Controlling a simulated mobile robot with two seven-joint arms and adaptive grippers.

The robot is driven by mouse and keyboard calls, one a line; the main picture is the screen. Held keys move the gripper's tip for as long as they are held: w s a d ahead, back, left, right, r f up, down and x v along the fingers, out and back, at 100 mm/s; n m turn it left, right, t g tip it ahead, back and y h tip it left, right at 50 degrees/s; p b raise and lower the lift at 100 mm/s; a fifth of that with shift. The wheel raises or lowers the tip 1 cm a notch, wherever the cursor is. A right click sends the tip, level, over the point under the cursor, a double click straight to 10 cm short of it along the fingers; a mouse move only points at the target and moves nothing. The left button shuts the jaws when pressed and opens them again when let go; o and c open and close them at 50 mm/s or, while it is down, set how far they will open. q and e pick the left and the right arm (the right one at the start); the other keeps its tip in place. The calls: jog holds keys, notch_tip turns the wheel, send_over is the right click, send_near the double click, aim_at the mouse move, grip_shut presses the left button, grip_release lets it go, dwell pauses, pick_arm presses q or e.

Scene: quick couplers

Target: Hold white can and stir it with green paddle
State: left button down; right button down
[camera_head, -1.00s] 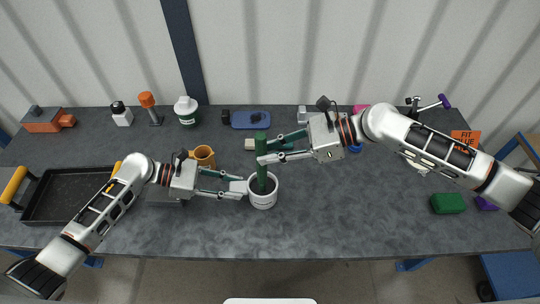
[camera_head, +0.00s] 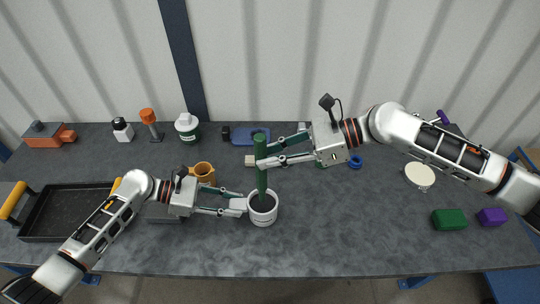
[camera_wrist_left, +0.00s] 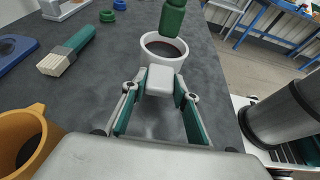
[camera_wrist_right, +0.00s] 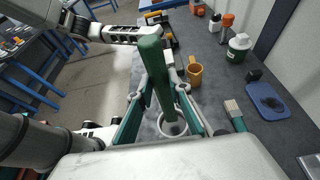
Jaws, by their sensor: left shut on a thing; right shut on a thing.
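The white can (camera_head: 262,214) stands upright on the grey table, its dark inside showing in the left wrist view (camera_wrist_left: 165,60). My left gripper (camera_head: 240,206) is at its left side, shut on a pale block-like part of it (camera_wrist_left: 160,80). The green paddle (camera_head: 261,180) is near upright over the can, its lower end at the can's mouth. In the left wrist view its lower end (camera_wrist_left: 172,22) overlaps the far rim; I cannot tell how deep it reaches. My right gripper (camera_head: 262,162) is shut on the paddle's shaft, above the can; the paddle also shows in the right wrist view (camera_wrist_right: 160,85).
An orange mug (camera_head: 203,173) stands left of the can, behind my left gripper. A black tray (camera_head: 60,212) lies at the left. A green block (camera_head: 449,219) and a purple block (camera_head: 491,217) are at the right. The table in front of the can is clear.

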pick_arm(q)
jog(key=shift+s+a+f, duration=0.1)
jog(key=shift+s+f, duration=0.05)
jog(key=shift+f, duration=0.1)
pick_arm(e)
notch_tip(320, 180, up, 5)
dwell(0.8)
pick_arm(q)
jog(key=c, duration=1.5)
grip_release()
jog(key=shift+r, duration=0.15)
jog(key=v, duration=1.2)
